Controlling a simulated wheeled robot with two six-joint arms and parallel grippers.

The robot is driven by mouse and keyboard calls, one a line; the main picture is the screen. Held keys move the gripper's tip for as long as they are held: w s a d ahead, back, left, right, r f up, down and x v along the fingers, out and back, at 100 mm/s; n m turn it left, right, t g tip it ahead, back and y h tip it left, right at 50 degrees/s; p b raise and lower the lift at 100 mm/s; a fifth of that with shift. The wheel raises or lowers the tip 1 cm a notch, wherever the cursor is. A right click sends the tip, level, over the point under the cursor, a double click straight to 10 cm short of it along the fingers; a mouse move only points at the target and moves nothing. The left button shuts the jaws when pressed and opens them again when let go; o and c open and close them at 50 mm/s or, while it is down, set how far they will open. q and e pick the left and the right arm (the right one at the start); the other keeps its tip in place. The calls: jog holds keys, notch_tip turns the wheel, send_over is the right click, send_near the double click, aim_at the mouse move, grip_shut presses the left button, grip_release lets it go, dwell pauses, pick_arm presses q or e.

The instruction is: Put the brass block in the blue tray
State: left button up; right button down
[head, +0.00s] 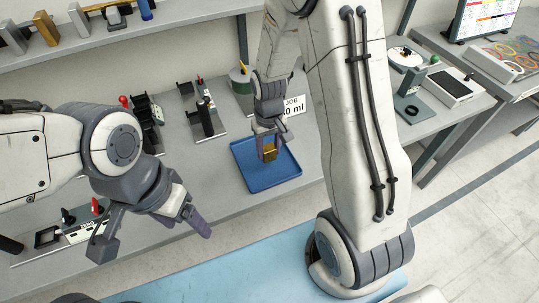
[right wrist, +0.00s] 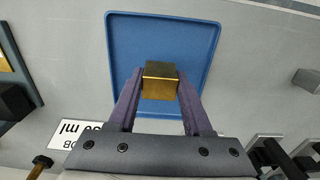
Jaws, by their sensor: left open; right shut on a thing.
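The brass block (head: 269,153) is a small gold cube between the fingers of my right gripper (head: 268,147). In the right wrist view the block (right wrist: 160,81) is pinched between both purple fingertips (right wrist: 159,92). The blue tray (head: 281,180) lies flat on the grey bench, and the block is over its inner area. The tray also shows in the right wrist view (right wrist: 205,50), behind the block. I cannot tell whether the block touches the tray floor. My left gripper (head: 152,240) is open and empty, over the bench's front edge at the left.
A white card (head: 293,108) with printing stands just behind the tray. A shelf (head: 100,40) with several blocks runs along the back.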

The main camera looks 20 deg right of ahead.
aim_at(269, 158)
jog(key=shift+w+f+p, duration=0.1)
jog(key=shift+f+p, duration=0.25)
jog(key=shift+f, duration=1.7)
jog(key=shift+f, duration=0.15)
jog(key=shift+c, duration=1.6)
grip_release()
